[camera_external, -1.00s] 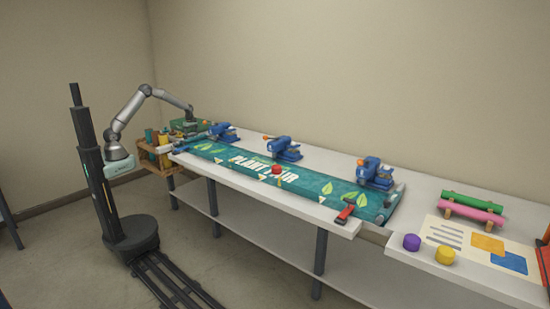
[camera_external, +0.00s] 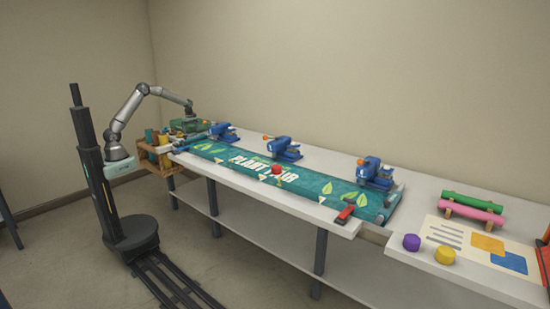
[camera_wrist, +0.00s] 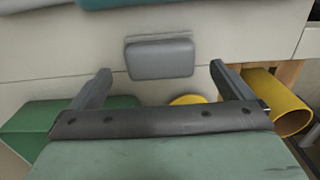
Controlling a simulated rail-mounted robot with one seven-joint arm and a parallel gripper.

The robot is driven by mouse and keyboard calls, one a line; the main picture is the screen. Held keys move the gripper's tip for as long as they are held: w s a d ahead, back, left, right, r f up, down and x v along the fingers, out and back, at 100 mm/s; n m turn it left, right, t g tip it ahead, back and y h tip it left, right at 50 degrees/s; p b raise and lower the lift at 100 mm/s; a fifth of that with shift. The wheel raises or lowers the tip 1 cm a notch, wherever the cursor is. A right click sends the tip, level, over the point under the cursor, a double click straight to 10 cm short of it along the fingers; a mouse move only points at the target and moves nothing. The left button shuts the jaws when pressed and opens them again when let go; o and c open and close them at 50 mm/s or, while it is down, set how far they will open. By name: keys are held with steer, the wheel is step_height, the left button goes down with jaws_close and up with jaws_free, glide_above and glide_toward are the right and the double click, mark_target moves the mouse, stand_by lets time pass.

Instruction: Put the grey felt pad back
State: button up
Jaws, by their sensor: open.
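The grey felt pad (camera_wrist: 160,58) shows in the wrist view as a small grey rounded block against a pale surface, just ahead of my fingertips. My gripper (camera_wrist: 161,70) is open, with one finger on each side of the pad's near end and nothing held between them. I cannot tell how high the fingers are above the pad. In the external view my arm reaches over the far left end of the bench, where the pad is too small or hidden to make out.
A yellow tube (camera_wrist: 275,102) lies close by my right finger, and a green block (camera_wrist: 28,128) is at the left. The long bench carries a teal banner (camera_external: 250,172) with several blue clamps (camera_external: 283,148) along its back. A wooden rack (camera_external: 150,155) stands at the bench's left end.

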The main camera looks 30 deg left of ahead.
mark_target(191, 134)
step_height(191, 134, up, 8)
steer(key=s+a+r+m, duration=0.2)
steer(key=s+a+m, duration=0.1)
steer(key=s+a, duration=0.3)
steer(key=s+a+f+m, duration=0.1)
steer(key=s+a+m, duration=0.3)
steer(key=s, duration=0.5)
steer(key=s+a+f+m, duration=0.2)
steer(key=s+a+m, duration=0.2)
steer(key=s, duration=0.5)
steer(key=s+a+f+m, duration=0.1)
steer(key=s+a+m, duration=0.3)
steer(key=s, duration=0.6)
steer(key=shift+f+m, duration=0.3)
steer(key=shift+m, duration=0.2)
